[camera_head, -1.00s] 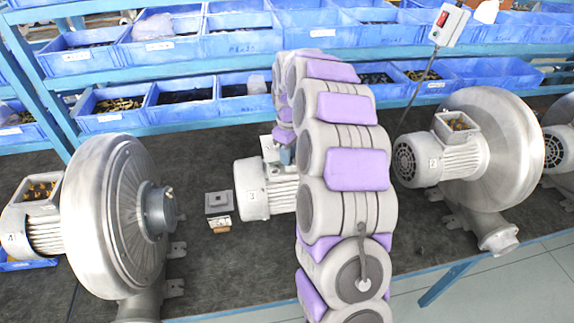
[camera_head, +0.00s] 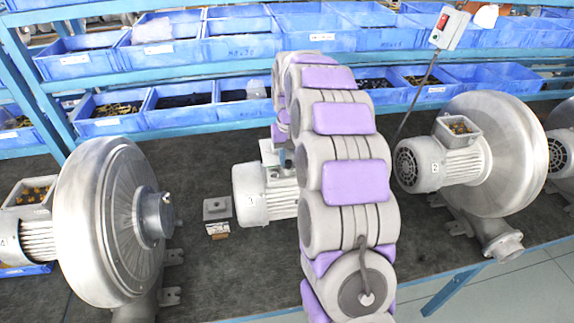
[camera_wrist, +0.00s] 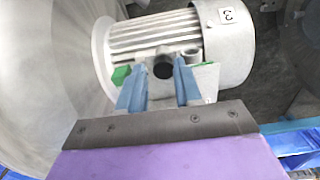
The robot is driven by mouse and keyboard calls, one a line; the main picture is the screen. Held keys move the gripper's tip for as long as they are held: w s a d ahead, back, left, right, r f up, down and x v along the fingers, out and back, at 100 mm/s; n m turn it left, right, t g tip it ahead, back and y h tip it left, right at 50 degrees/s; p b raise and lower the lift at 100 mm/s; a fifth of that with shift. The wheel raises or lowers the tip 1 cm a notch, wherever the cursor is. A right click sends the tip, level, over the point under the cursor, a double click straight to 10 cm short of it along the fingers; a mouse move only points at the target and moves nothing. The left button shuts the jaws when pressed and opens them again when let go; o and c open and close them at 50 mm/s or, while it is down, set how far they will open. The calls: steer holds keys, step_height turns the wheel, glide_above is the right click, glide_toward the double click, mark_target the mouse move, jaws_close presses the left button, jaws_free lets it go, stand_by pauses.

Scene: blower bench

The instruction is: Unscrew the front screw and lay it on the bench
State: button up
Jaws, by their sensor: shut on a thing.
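In the wrist view, the two blue fingers of my gripper (camera_wrist: 161,63) stand at the side of the ribbed grey motor marked 3 (camera_wrist: 155,32). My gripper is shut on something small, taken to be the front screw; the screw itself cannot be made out. A dark round spot (camera_wrist: 163,68) shows between the fingers. Green pieces (camera_wrist: 207,66) show beside them. In the head view, the same motor (camera_head: 252,194) lies on the bench, partly hidden by my arm. A blue finger (camera_head: 283,157) shows at the box on top of it.
A small grey square part (camera_head: 217,207) lies on the dark bench (camera_head: 215,265), with a brown block (camera_head: 218,231) below it. A large blower (camera_head: 110,225) stands at left, another (camera_head: 510,150) at right. Blue bins (camera_head: 190,110) line the shelves behind. Bare bench shows in front of the motor.

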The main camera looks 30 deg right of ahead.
jaws_close()
steer(key=n+p, duration=0.1)
steer(key=n, duration=0.4)
steer(key=shift+r+n+p, duration=0.1)
steer(key=shift+n+p, duration=0.2)
steer(key=shift+p, duration=0.05)
steer(key=n+p, duration=0.2)
steer(key=n, duration=0.4)
steer(key=shift+n, duration=0.3)
steer(key=n+p, duration=0.3)
steer(key=n, duration=0.3)
steer(key=shift+s+d, duration=0.1)
steer(key=shift+d, duration=0.05)
steer(key=n+p, duration=0.1)
steer(key=n, duration=0.3)
steer(key=shift+r+n+p, duration=0.1)
steer(key=shift+n+p, duration=0.2)
steer(key=shift+p, duration=0.1)
steer(key=shift+n+p, duration=0.4)
steer(key=shift+n, duration=0.8)
